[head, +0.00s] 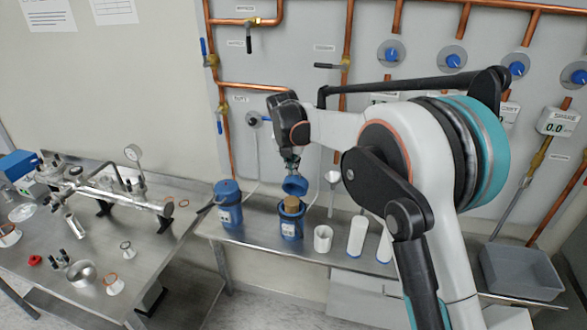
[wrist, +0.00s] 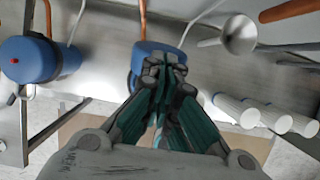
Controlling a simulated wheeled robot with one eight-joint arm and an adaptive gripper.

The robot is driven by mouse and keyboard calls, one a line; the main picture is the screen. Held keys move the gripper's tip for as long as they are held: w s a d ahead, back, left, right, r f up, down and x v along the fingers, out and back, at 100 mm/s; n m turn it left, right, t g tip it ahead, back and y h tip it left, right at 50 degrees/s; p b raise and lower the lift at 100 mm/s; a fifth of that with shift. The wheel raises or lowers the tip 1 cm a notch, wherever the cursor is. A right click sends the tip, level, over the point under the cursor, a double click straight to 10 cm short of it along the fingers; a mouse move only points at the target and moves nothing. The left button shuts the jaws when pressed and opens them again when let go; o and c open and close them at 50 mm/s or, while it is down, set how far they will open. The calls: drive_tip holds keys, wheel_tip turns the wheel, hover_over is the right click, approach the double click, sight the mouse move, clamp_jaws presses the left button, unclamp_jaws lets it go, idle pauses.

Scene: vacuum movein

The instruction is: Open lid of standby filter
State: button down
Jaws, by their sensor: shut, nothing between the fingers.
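Two blue filter housings stand on the steel bench. The left housing (head: 229,215) has its blue lid (head: 227,187) on. The right housing (head: 291,226) is open at the top, with a tan cylinder (head: 292,204) showing in it. Its blue lid (head: 295,186) is raised and tilted above the opening; any hinge is too small to make out. My gripper (head: 292,163) is shut and empty just above this lid; contact is unclear. In the wrist view the closed fingers (wrist: 172,65) partly cover a blue part (wrist: 143,52), and the left housing (wrist: 38,62) shows at the left.
White cylinders (head: 357,237) stand right of the open housing, with a funnel (head: 333,178) behind them. Copper pipes (head: 226,140) and valves line the wall. A grey bin (head: 520,270) sits at the right. The left table (head: 60,250) holds metal fittings.

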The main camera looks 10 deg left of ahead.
drive_tip(key=shift+w, duration=0.35)
drive_tip(key=shift+s, duration=0.1)
idle(0.4)
